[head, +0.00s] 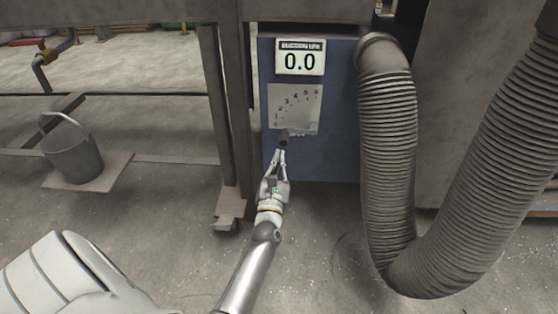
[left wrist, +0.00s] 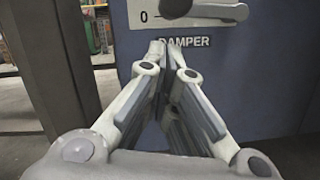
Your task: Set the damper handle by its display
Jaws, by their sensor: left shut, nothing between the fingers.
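The display (head: 299,58) on the blue cabinet reads 0.0. Below it is a pale scale plate (head: 296,104) marked from 0 to 6. The damper handle (head: 284,137) has a dark knob at the plate's lower left. In the left wrist view the handle's light lever (left wrist: 222,12) runs right from the dark knob, which is beside the 0 mark, above the DAMPER label (left wrist: 185,41). My left gripper (head: 281,152) is shut and empty, just below the knob. In the left wrist view its fingertips (left wrist: 166,48) are in front of the label, apart from the handle.
A thick ribbed hose (head: 390,150) hangs right of the blue cabinet (head: 335,150) and loops along the floor. A steel frame leg (head: 226,120) stands close on the left. A grey bucket (head: 70,150) sits on a board farther left.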

